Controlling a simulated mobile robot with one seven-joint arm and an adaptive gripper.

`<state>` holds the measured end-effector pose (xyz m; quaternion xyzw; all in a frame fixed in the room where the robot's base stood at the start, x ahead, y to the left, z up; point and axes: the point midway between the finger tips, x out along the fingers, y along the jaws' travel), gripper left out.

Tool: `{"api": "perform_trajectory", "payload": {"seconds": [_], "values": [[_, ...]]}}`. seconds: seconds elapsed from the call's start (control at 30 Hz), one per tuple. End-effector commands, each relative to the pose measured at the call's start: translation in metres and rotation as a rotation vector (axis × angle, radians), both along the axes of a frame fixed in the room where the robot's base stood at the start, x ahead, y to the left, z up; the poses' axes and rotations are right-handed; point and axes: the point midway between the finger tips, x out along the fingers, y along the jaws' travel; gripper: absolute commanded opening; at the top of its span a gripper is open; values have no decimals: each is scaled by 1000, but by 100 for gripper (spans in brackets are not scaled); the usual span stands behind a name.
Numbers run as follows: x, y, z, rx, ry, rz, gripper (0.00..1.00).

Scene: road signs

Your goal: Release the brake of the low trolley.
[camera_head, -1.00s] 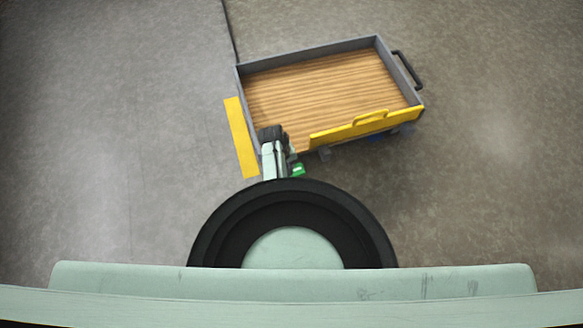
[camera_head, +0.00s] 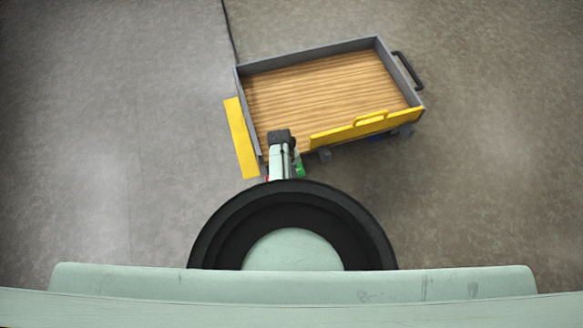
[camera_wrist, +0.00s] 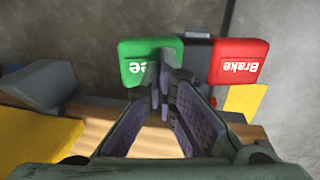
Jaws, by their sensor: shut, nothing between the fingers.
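The low trolley (camera_head: 335,80) has a wooden deck, grey side walls and a yellow flap (camera_head: 365,127) along its near side. A green pedal (camera_wrist: 135,64), its lettering partly hidden and ending in "ee", and a red pedal (camera_wrist: 240,62) marked "Brake" sit side by side at the trolley's edge. In the head view, the green pedal (camera_head: 300,170) shows right of my arm and a sliver of red at its left. My gripper (camera_wrist: 164,88) is shut and empty, its tips overlapping the green pedal's right part. I cannot tell whether they touch it.
A yellow floor strip (camera_head: 241,138) lies along the trolley's left side. A black handle (camera_head: 408,70) sticks out at its right end. A dark cable or seam runs to the back left corner. The surrounding floor is clear.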

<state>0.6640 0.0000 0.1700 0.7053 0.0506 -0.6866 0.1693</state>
Motion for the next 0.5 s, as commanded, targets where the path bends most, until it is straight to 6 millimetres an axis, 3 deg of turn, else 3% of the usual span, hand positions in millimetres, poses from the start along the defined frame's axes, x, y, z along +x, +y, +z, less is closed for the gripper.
{"api": "perform_trajectory", "payload": {"seconds": [0.5], "values": [[1,-5,-3,86,28,-1,0]]}}
